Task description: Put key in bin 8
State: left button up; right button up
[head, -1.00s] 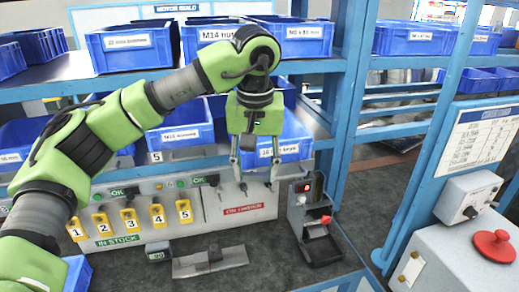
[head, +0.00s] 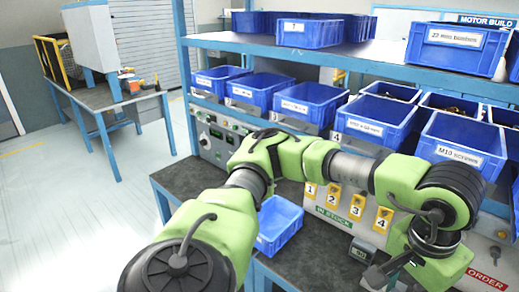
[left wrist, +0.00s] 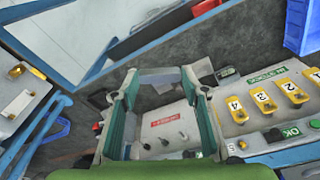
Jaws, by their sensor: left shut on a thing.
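My left gripper (left wrist: 160,80) shows in the left wrist view with its two fingers apart. A pale grey bar (left wrist: 160,76), apparently the key, spans the space at its fingertips; it overlaps the bench background, so its outline is unclear. In the head view the left gripper (head: 396,270) is at the lower right, above the bench in front of the panel, partly hidden by its own wrist. No held thing can be made out there. No bin with a legible 8 shows. My right gripper is not in view.
Blue bins line the middle shelf, including the M10 screws bin (head: 462,145); more stand above, such as the 22 mm bushes bin (head: 455,47). A loose blue bin (head: 279,224) sits near the bench edge. Yellow numbered tags (head: 333,196) line the panel. Free floor is left.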

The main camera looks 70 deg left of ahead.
aim_at(274, 230)
jog(key=j+u, duration=0.3)
jog(key=i+j+u, duration=0.15)
jog(key=j+u, duration=0.15)
jog(key=i+j+u, duration=0.15)
jog(key=j+u, duration=0.15)
jog(key=i+j, duration=0.15)
jog(key=j, duration=0.2)
jog(key=i+j, duration=0.15)
jog(key=j, duration=0.2)
